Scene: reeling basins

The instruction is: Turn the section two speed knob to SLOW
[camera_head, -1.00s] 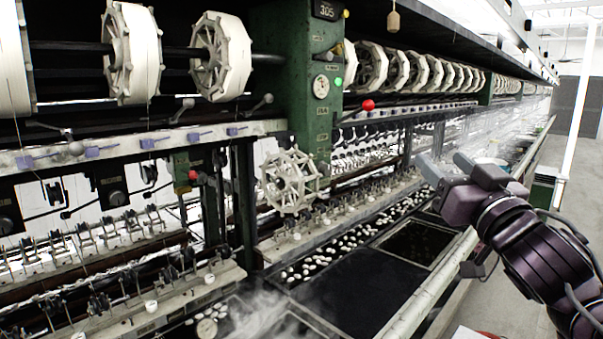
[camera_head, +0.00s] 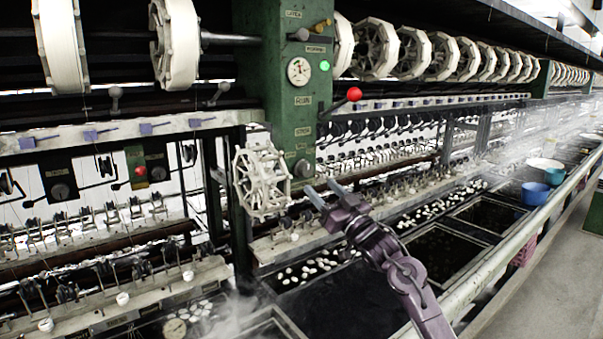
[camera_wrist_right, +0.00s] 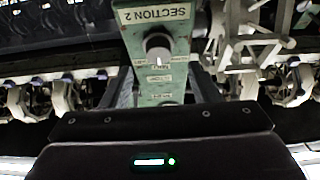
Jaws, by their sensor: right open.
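The section two speed knob (camera_wrist_right: 158,45) is a round dark knob under a "SECTION 2" label (camera_wrist_right: 156,14) on a green panel in the right wrist view. Its white pointer mark faces down in that view, towards a small label too blurred to read. In the head view a small dark knob (camera_head: 302,168), seemingly this one, sits low on the green post (camera_head: 270,110). My right gripper (camera_head: 321,190) is open and empty, its fingers just right of and below that knob, apart from it as far as I can see. My left gripper is not in view.
A white spoked reel (camera_head: 262,182) stands close left of my right gripper. A red ball-ended lever (camera_head: 354,94) sticks out above it. Water basins with white cocoons (camera_head: 312,267) lie below, and steam rises at the front. Blue tubs (camera_head: 535,194) stand along the basin edge at right.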

